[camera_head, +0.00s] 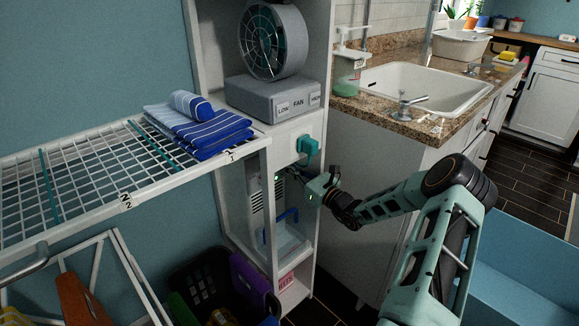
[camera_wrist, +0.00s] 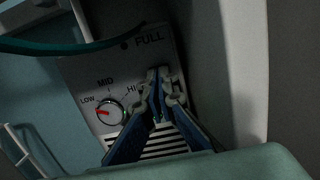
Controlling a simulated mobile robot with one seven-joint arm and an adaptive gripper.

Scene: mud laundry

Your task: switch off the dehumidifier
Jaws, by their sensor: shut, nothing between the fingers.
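The dehumidifier (camera_head: 257,197) is a pale vented unit on the lower shelf of the white cabinet, partly hidden by the frame and my arm. In the wrist view its front panel (camera_wrist: 78,72) shows a round dial (camera_wrist: 110,111) marked LOW, MID and HI, with vent slots and the word FULL. The dial's red mark points left, near or just below LOW. My gripper (camera_wrist: 161,85) is shut and empty, its tips in front of the panel, right of the dial and apart from it. In the head view my gripper (camera_head: 284,173) reaches into the cabinet opening.
A fan (camera_head: 274,42) on a grey base stands above. A teal part (camera_head: 307,146) juts from the cabinet front just above my gripper. A wire shelf (camera_head: 75,185) with folded blue towels is at left. The sink counter (camera_head: 398,124) is at right.

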